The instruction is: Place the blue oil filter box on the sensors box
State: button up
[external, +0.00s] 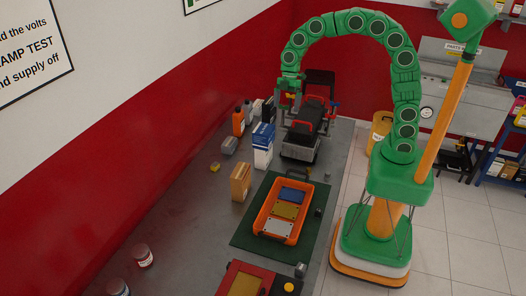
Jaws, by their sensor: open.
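A blue and white box (263,146), which looks like the blue oil filter box, stands upright on the grey bench (190,235), left of the engine trainer. A tan box (240,182) stands upright in front of it, apart from it. No label is readable, so I cannot tell which thing is the sensors box. My gripper (291,100) hangs at the end of the curved green arm, above and behind the blue and white box, beside the engine trainer. It is open, and no held object shows. Its fingers are small and partly lost against the clutter.
An engine trainer (308,125) stands at the bench's back right. An orange tray (272,228) with blue, yellow and white panels lies on a green mat (247,239). An orange bottle (238,123) and a grey container (229,145) stand behind left. The bench's left middle is clear.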

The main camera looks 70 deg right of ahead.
jog(key=s+d+m+h, duration=0.1)
jog(key=s+d+m, duration=0.3)
jog(key=s, duration=0.8)
jog(key=s+d+f+m+g+h, duration=0.1)
jog(key=s+d+m, duration=0.4)
jog(key=s, duration=0.7)
jog(key=s+d+m+h, duration=0.1)
jog(key=s+d+m, duration=0.3)
jog(key=s, duration=0.8)
jog(key=shift+d+f+m+g+h, duration=0.15)
jog(key=shift+d+m+g+h, duration=0.15)
jog(key=shift+m, duration=0.5)
jog(key=shift+s, duration=0.1)
jog(key=w+t, duration=0.3)
jog(key=w, duration=1)
jog(key=w+a+r+t, duration=0.1)
jog(key=w+t, duration=0.3)
jog(key=w, duration=0.9)
jog(key=w+r+t, duration=0.1)
jog(key=w+t, duration=0.2)
jog(key=w, duration=0.9)
jog(key=shift+w+a+n+t, duration=0.3)
jog(key=shift+w+a, duration=0.05)
jog(key=shift+w, duration=0.05)
jog(key=x, duration=1)
jog(key=shift+a, duration=0.2)
